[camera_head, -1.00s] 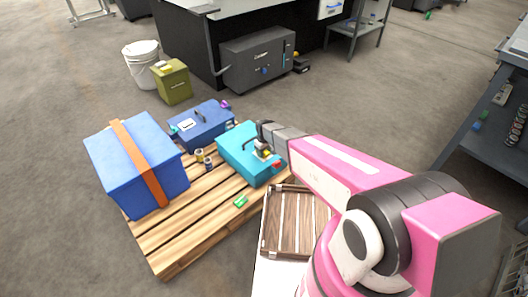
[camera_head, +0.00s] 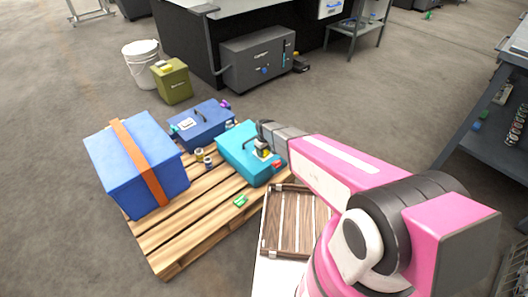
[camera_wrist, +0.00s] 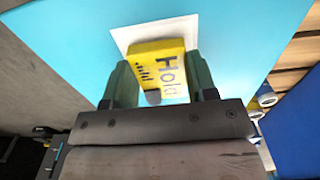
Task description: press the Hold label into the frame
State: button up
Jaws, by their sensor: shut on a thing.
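The yellow Hold label (camera_wrist: 158,68) is between the fingers of my gripper (camera_wrist: 160,85) in the wrist view, its dark lettering readable. My gripper is shut on it. Behind the label, a white rectangular frame (camera_wrist: 122,35) lies on the light-blue surface of the turquoise case (camera_wrist: 60,22). The label overlaps the frame in this view; I cannot tell whether it touches it. In the head view, my gripper (camera_head: 264,148) is at the top of the turquoise case (camera_head: 237,160), and the label is small there.
The case stands on a wooden pallet (camera_head: 170,245) with a large blue box (camera_head: 108,160) with an orange strap, a smaller blue toolbox (camera_head: 203,128) and small cans (camera_head: 199,155). A red item (camera_head: 277,164) is beside my gripper. A brown slatted crate (camera_head: 285,225) lies in front.

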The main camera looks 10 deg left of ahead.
jog(key=shift+f, duration=0.4)
jog(key=o, duration=1.3)
jog(key=shift+o, duration=0.2)
jog(key=shift+r, duration=0.1)
jog(key=shift+r, duration=3.4)
grip_shut()
